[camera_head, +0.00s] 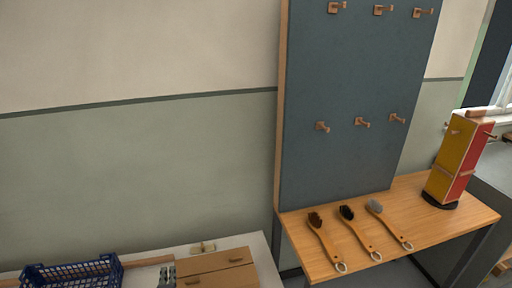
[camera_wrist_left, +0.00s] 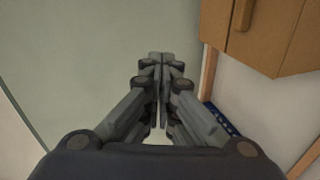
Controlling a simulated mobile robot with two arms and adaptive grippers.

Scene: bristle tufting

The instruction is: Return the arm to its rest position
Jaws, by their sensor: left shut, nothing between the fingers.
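My left gripper (camera_head: 167,273) shows only as a small grey tip at the bottom edge of the head view, in front of the wooden box. In the left wrist view the left gripper (camera_wrist_left: 161,60) has its fingers together, with nothing between them. The rest of the left arm is out of the head view. My right gripper is not in view.
A wooden box (camera_head: 215,267) and a blue crate (camera_head: 70,272) stand at the bottom left. Three brushes (camera_head: 325,240) lie on a wooden table (camera_head: 430,220) beside a yellow and red block (camera_head: 458,160). A blue peg board (camera_head: 350,90) stands behind.

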